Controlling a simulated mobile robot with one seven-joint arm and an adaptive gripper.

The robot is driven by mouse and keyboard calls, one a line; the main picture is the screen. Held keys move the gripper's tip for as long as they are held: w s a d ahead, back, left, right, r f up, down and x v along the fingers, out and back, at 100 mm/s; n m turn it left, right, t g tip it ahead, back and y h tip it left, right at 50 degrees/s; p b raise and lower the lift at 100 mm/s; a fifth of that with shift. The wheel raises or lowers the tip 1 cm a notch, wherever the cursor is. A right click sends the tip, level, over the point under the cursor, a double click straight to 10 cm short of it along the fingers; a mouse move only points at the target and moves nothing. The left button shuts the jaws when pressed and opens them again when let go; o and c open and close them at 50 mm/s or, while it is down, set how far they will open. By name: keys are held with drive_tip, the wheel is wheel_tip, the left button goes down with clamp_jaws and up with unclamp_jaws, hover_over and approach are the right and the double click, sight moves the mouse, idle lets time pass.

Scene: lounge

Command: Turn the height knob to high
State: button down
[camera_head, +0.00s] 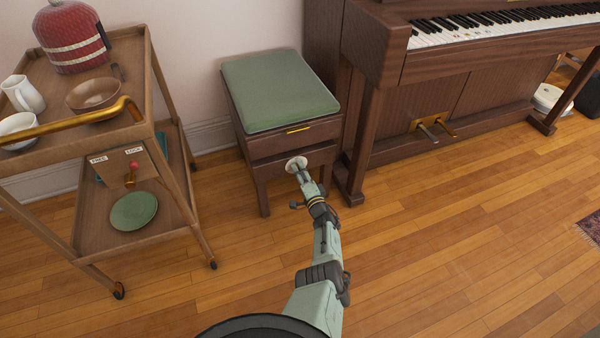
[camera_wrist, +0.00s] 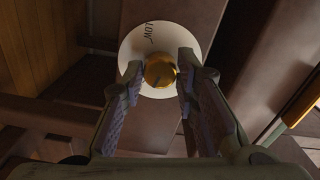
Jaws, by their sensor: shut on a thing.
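The height knob (camera_wrist: 159,70) is a round brass knob at the centre of a white dial plate (camera_wrist: 134,42) in the wrist view. The word LOW shows on the plate's upper part; no other label is readable. The plate is on the front side of a piano stool (camera_head: 278,92) with a green cushion, and shows as a white disc (camera_head: 296,163) in the head view. My gripper (camera_wrist: 160,76) is shut on the knob, one finger on each side. A dark mark shows on the knob. In the head view my gripper hides the knob.
A wooden trolley (camera_head: 176,190) with a kettle cover, bowls and a jug stands at the left. The piano (camera_head: 440,95) stands close to the stool's right. A brass strip (camera_head: 298,130) is on the stool above the dial.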

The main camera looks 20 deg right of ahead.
drive_tip(key=shift+r+m, duration=0.1)
drive_tip(key=shift+m, duration=1.4)
drive_tip(key=c, duration=1.2)
unclamp_jaws()
drive_tip(key=shift+c, duration=0.2)
